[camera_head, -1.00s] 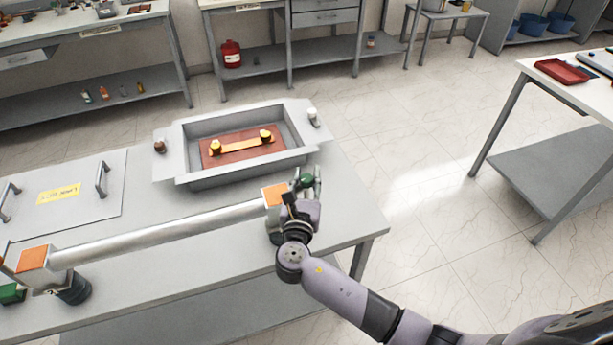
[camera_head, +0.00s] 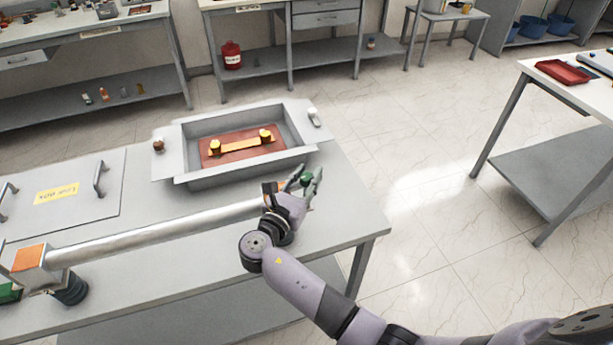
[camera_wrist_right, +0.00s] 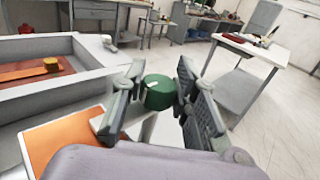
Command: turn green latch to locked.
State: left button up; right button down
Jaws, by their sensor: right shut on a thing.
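A green latch (camera_head: 306,180) sits at the right end of a long silver bar (camera_head: 165,230), partly hidden by my right gripper. My right gripper (camera_head: 302,184) is shut on the green latch. In the right wrist view the latch is a round green knob (camera_wrist_right: 158,92) with a small white mark on its top, between the two dark fingers. An orange-topped block (camera_wrist_right: 62,140) lies just beside it. A second orange-topped block (camera_head: 32,257) with a green part (camera_head: 9,293) at its side is at the bar's left end. My left gripper is not in view.
A grey open tray (camera_head: 180,172) with a red-brown plate and yellow piece stands behind the bar. A labelled grey lid with handles (camera_head: 85,205) lies at left. The table's right edge is close to my right gripper. Open floor lies beyond.

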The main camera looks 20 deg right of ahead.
aim_at(303, 182)
jog(key=c, duration=1.2)
grip_release()
jog(key=v, duration=0.7)
jog(key=shift+s+a, duration=0.15)
jog(key=shift+s, duration=0.05)
